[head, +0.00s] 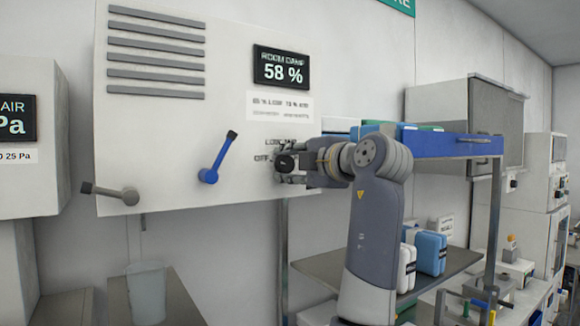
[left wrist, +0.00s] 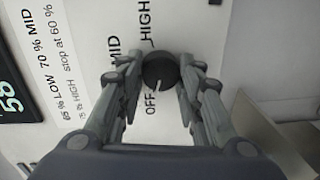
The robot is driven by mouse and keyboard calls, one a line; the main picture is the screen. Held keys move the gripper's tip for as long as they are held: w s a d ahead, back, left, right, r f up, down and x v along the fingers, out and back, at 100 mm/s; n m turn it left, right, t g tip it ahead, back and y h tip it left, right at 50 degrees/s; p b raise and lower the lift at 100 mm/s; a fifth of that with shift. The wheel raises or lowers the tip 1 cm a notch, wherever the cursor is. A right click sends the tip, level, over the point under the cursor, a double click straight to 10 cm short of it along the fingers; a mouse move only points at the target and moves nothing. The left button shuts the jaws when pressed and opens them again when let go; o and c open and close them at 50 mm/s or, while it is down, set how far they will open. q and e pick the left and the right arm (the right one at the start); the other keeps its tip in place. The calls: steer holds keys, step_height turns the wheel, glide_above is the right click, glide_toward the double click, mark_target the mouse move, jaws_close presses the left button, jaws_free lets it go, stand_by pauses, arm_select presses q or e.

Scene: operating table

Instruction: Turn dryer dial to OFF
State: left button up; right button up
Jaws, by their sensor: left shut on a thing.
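The dryer dial (left wrist: 160,71) is a round dark knob with a pale pointer line, seen in the left wrist view on the white dryer panel. The line points toward the OFF label (left wrist: 151,103). MID and HIGH labels also show around the dial. My left gripper (left wrist: 161,76) is shut on the dial, with fingers on both sides of it. In the head view my left gripper (head: 285,164) is against the panel beside the OFF print and largely hides the dial.
The white dryer box (head: 180,125) carries a display reading 58 % (head: 280,67). A blue lever (head: 214,163) and a grey lever (head: 118,194) stick out left of my gripper. A shelf (head: 440,264) with blue and white packs stands to the right, behind my arm.

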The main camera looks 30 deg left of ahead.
arm_select(q)
steer(key=shift+r, duration=0.15)
stand_by(0.4)
steer(key=o, duration=1.1)
steer(key=shift+d, duration=0.1)
